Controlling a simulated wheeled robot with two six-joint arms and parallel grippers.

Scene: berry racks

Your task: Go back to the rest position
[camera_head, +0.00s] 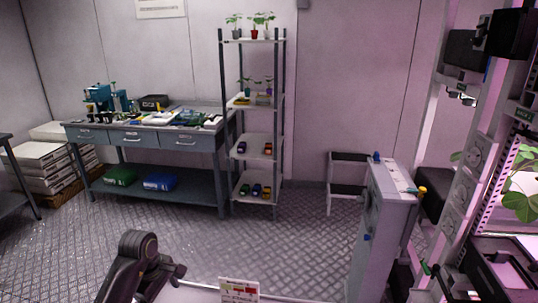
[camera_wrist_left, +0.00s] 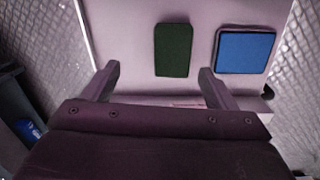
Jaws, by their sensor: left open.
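My left arm shows as a dark jointed link at the bottom of the head view; I cannot make out its fingertips there. In the left wrist view my left gripper (camera_wrist_left: 158,68) is open, its two dark fingers wide apart with nothing between them. Beyond the fingers lies a pale flat surface (camera_wrist_left: 120,35) with a dark green pad (camera_wrist_left: 174,50) and a blue pad (camera_wrist_left: 246,51). The fingers look apart from both pads. My right gripper is in neither view.
A grey workbench (camera_head: 145,131) with tools stands at the back left, next to a shelf rack (camera_head: 280,125) of potted plants and small coloured items. A grey cabinet (camera_head: 378,235) and a pink-lit plant rack (camera_head: 462,175) stand on the right. The middle floor (camera_head: 290,240) is clear.

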